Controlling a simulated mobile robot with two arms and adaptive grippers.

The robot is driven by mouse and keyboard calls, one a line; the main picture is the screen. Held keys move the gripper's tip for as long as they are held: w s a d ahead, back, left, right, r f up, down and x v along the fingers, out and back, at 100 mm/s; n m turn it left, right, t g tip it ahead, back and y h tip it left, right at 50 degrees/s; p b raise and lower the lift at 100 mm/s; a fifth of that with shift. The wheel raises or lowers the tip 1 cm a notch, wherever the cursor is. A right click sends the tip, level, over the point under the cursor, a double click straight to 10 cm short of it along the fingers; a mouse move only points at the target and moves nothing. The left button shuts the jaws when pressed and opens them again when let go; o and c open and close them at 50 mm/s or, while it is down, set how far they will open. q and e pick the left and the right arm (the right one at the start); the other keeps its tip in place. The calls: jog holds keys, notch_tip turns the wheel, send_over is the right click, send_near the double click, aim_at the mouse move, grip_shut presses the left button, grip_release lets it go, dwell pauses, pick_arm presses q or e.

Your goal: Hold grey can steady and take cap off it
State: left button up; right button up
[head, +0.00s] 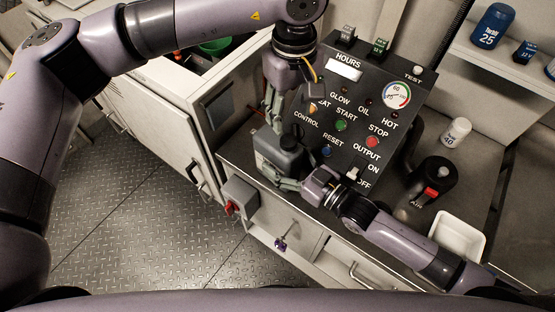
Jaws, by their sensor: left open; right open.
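The grey can (268,153) stands on the dark counter in front of the control panel, with its round dark cap (289,142) on top. My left gripper (271,121) is open and points down just above and behind the can. My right gripper (270,174) is open and reaches in from the right at the can's near side. Its fingers overlap the can's lower part in the picture. I cannot tell whether either gripper touches the can. Parts of the can are hidden by the grippers.
The sloped control panel (345,118) stands close behind. A grey box with a red knob (238,197) is below the counter edge. The floor (150,220) is clear.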

jog(key=shift+x, duration=0.85)
jog(key=shift+c, duration=0.2)
grip_shut()
